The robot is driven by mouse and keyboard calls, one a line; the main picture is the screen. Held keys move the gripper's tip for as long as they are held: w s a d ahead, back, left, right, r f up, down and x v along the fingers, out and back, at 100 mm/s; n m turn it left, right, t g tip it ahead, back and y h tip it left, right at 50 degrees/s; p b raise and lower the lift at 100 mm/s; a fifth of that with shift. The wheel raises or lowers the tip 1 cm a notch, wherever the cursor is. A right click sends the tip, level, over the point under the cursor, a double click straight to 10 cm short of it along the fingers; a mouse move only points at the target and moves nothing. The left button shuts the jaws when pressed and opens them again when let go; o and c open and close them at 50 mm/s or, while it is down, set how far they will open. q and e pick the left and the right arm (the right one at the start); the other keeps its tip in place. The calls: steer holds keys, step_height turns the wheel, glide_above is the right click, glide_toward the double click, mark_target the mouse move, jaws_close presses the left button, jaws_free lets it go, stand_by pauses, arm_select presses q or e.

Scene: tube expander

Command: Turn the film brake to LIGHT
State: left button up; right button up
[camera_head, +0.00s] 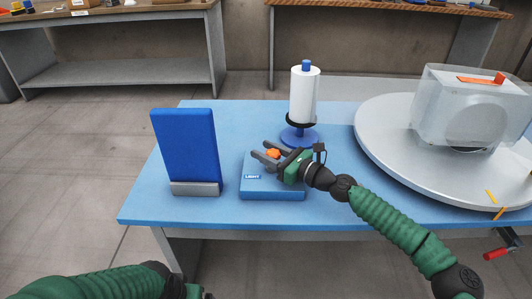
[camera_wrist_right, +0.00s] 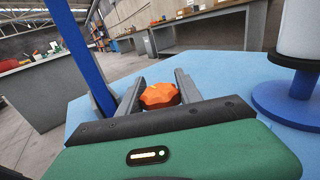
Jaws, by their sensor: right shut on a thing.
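The film brake is a blue box (camera_head: 257,189) on the blue table, with a white LIGHT label (camera_head: 253,177) on its front left. An orange knob (camera_head: 273,153) sits on its top. My right gripper (camera_head: 264,150) reaches over the box from the right and is shut on the orange knob. In the right wrist view the lobed knob (camera_wrist_right: 160,96) lies between the two grey fingers (camera_wrist_right: 158,90). Any pointer mark on the knob cannot be made out. My left arm shows at the bottom left of the head view, but its gripper's fingers are not visible.
A blue upright panel (camera_head: 187,146) on a grey foot stands left of the box. A white film roll (camera_head: 304,96) on a blue stand is behind it. A large grey turntable (camera_head: 385,130) with a wrapped box (camera_head: 465,110) fills the right. The table's front left is clear.

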steer(key=shift+d, duration=0.1)
steer(key=o, duration=1.4)
steer(key=shift+w+f, duration=0.1)
steer(key=shift+c, duration=0.2)
steer(key=shift+s+d, duration=0.2)
steer(key=p+v, duration=0.6)
steer(key=v, duration=0.9)
steer(key=shift+s+d, duration=0.2)
steer(key=shift+d, duration=0.15)
steer(key=shift+s+d+p, duration=0.2)
steer(key=shift+p, duration=0.1)
